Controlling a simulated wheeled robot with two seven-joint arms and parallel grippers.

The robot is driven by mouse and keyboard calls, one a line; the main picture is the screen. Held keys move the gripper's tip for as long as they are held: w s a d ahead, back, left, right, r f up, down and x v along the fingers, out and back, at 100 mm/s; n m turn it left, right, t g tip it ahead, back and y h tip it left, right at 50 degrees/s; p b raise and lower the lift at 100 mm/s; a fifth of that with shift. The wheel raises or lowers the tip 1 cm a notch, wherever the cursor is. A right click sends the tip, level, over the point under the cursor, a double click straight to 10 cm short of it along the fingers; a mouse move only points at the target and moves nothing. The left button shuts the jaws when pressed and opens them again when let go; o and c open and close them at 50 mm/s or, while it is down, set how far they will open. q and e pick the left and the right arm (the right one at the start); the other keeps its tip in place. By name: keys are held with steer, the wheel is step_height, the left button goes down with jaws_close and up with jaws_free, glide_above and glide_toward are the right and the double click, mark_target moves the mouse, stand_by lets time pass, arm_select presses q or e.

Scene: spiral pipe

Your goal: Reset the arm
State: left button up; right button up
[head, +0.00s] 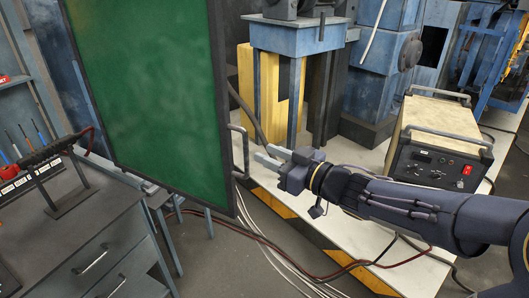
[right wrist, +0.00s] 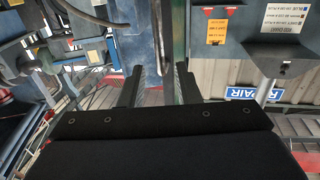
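My right arm (head: 400,205) reaches in from the right in the head view. Its gripper (head: 263,156) points left, its fingers apart with nothing seen between them. In the right wrist view the two fingers of the right gripper (right wrist: 160,82) also stand apart with a clear gap. The fingertips are close to a grey handle (head: 245,150) on the right edge of a green panel (head: 150,90); I cannot tell the exact gap in depth. My left arm and gripper are not in view.
A beige power box (head: 440,120) with a handle stands behind my right arm on a white platform (head: 330,220) with a yellow-black edge. A grey workbench (head: 80,235) with drawers is at the left. Cables (head: 290,260) run over the floor.

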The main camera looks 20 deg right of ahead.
stand_by(0.4)
steer(key=s+d+f+m+g+h, duration=0.3)
steer(key=s+d+f+m+h, duration=0.35)
steer(key=s+h, duration=0.2)
steer(key=s+a+f+g+y, duration=0.2)
steer(key=s+a+f+g, duration=0.1)
steer(key=s+a, duration=0.2)
steer(key=s+a+f+g+y, duration=0.2)
steer(key=s+a+f+g, duration=0.2)
steer(key=s, duration=0.6)
steer(key=shift+a+f, duration=0.3)
steer(key=shift+a, duration=0.55)
steer(key=shift+d+m, duration=0.1)
steer(key=shift+m, duration=0.25)
